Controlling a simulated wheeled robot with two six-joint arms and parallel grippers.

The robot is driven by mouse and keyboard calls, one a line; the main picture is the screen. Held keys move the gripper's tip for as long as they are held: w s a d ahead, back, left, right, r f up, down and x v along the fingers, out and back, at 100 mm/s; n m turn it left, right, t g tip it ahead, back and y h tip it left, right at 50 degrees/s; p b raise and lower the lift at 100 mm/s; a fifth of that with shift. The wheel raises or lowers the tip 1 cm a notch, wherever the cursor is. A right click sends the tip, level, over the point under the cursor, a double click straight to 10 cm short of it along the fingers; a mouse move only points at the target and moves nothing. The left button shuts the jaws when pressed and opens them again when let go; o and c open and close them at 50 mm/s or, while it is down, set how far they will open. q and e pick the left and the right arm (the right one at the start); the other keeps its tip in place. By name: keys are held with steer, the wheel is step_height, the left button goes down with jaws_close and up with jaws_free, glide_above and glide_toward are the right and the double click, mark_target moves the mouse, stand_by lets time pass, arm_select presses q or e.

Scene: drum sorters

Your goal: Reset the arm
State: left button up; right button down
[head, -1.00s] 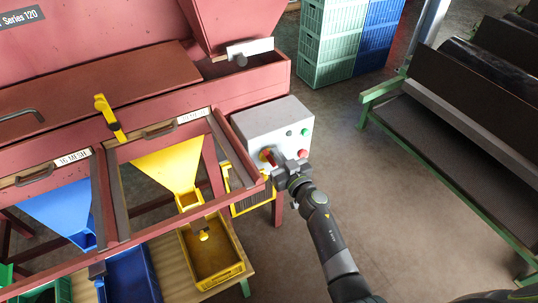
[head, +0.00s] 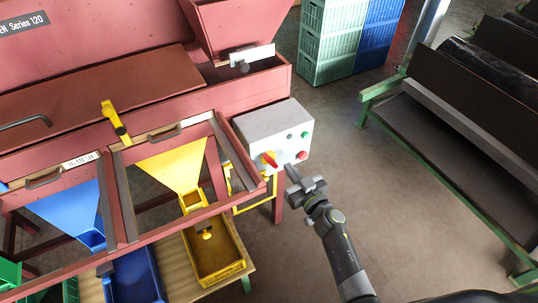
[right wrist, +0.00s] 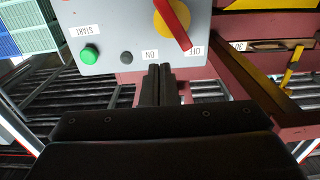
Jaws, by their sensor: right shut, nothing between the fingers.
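My right gripper (head: 291,174) is shut and empty, in front of and to the right of the grey control box (head: 270,128). In the right wrist view its two fingers (right wrist: 160,71) are together just below the box, apart from the red switch handle. The red handle (head: 269,160) sits on a yellow disc (right wrist: 167,22); in the right wrist view the handle (right wrist: 176,24) slants with its lower end near the OFF label. A green button (right wrist: 90,54) and a small dark lamp (right wrist: 126,58) are beside it. My left gripper is not in view.
The red drum sorter (head: 130,50) fills the left side, with yellow (head: 173,168) and blue (head: 72,213) chutes above bins. Green crates (head: 328,40) stand behind. A conveyor-like machine (head: 450,145) with a green frame is at the right. Floor between is clear.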

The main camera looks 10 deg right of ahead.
steer(key=shift+s+d, duration=0.15)
steer(key=shift+s, duration=0.1)
stand_by(0.3)
steer(key=s+d+f+m+g+h+b, duration=0.1)
steer(key=s+d+f+g+h+b, duration=0.3)
steer(key=f, duration=0.6)
steer(key=s+d+f+m, duration=0.1)
steer(key=s+d+f, duration=0.2)
steer(key=s+f, duration=0.5)
steer(key=s+d+f+m+g+h+b, duration=0.1)
steer(key=s+d+f+m+g+h, duration=0.15)
steer(key=f, duration=0.85)
steer(key=s+d+f+g+b, duration=0.1)
steer(key=s+d+f+g, duration=0.1)
steer(key=s+f, duration=0.4)
steer(key=s+d+f+g+b, duration=0.2)
steer(key=s+f+g, duration=0.2)
steer(key=s, duration=1.2)
steer(key=s+d+f+g+b, duration=0.2)
steer(key=s+f+g, duration=0.1)
steer(key=s+f, duration=0.7)
steer(key=shift+s+d+h, duration=0.35)
steer(key=shift+s, duration=0.6)
steer(key=c, duration=2.1)
jaws_free()
